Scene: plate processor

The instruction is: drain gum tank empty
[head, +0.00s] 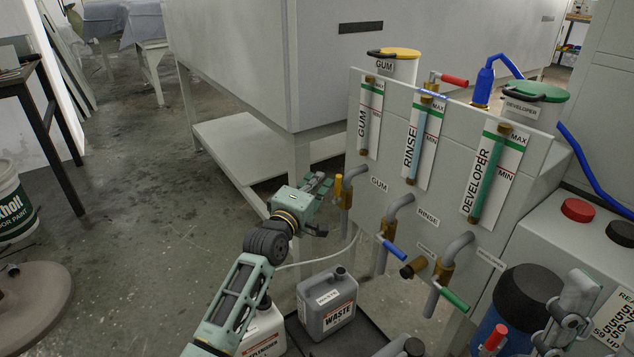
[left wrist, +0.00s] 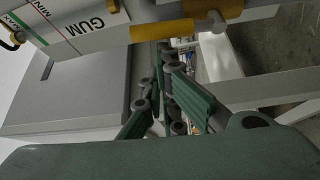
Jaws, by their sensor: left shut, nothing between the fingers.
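The gum tank (head: 395,66), with a yellow lid, stands behind the grey panel at its left end. Its GUM gauge (head: 370,118) is on the panel front; I cannot read a clear level. Below it is the gum drain valve with a yellow handle (head: 338,187), upright along the grey pipe. The yellow handle (left wrist: 162,31) also shows at the top of the left wrist view. My left gripper (head: 322,204) is shut and empty, just left of the valve; contact is not clear. Its fingers (left wrist: 166,62) point toward the handle. My right gripper (head: 572,318) shows partly at lower right.
A grey WASTE can (head: 327,303) stands on the floor tray below the pipes, beside a white jug (head: 264,328). The rinse valve's blue handle (head: 394,250) and developer valve's green handle (head: 454,299) are to the right. A large grey machine (head: 260,60) stands behind.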

